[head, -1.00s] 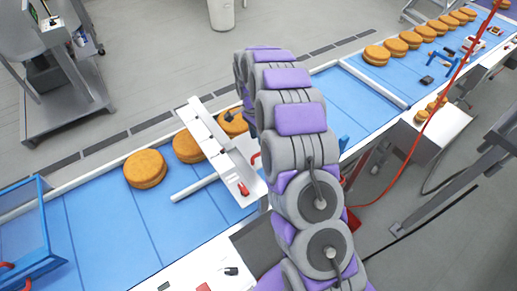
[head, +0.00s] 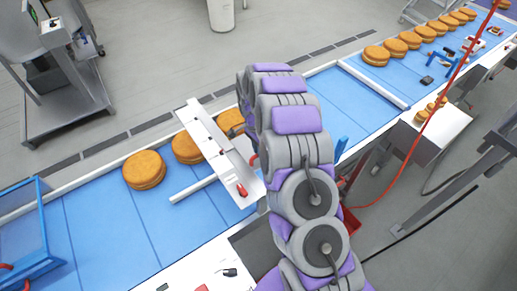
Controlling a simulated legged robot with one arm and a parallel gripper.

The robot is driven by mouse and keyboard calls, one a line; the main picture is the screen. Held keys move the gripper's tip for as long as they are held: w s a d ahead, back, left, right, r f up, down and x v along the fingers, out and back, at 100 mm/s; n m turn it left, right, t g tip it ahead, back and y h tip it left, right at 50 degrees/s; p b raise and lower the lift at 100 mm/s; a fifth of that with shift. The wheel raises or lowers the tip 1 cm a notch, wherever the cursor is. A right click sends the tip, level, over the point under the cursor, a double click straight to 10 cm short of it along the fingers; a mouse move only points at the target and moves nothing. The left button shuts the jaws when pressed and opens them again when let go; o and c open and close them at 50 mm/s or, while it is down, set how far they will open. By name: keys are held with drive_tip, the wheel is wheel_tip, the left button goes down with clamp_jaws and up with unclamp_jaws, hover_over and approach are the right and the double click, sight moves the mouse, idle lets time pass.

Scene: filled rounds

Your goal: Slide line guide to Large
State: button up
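A white guide assembly (head: 222,150) spans the blue conveyor in the middle of the head view, with a small red handle (head: 242,191) near its front end. A pale bar (head: 193,189) lies low over the belt beside it. I cannot tell which of these is the line guide, and no Large mark is readable. Filled rounds sit on the belt: one at the left (head: 145,170), one beside the white assembly (head: 186,147), and one partly behind my arm (head: 231,122). My grey and purple arm covers the middle, and my gripper is hidden behind it.
The blue conveyor (head: 100,224) runs from lower left to upper right. A blue framed guard (head: 42,240) stands at the left. More rounds (head: 397,46) line the far belt. A red cable (head: 440,115) hangs at the right. A white bin (head: 221,14) stands behind.

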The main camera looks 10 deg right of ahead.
sight(245, 144)
clamp_jaws()
drive_tip(key=shift+w, duration=0.1)
drive_tip(key=w, duration=0.1)
drive_tip(key=w+a, duration=0.1)
drive_tip(key=w, duration=0.1)
drive_tip(key=w+a+b, duration=0.1)
drive_tip(key=shift+w+f, duration=0.1)
drive_tip(key=shift+w, duration=0.3)
drive_tip(key=shift+w+a, duration=0.25)
drive_tip(key=shift+w, duration=0.35)
drive_tip(key=shift+w+a, duration=0.25)
drive_tip(key=shift+w, duration=0.35)
drive_tip(key=shift+w+a, duration=0.3)
drive_tip(key=shift+w, duration=0.1)
drive_tip(key=shift+o, duration=1.9)
unclamp_jaws()
drive_tip(key=shift+a, duration=0.15)
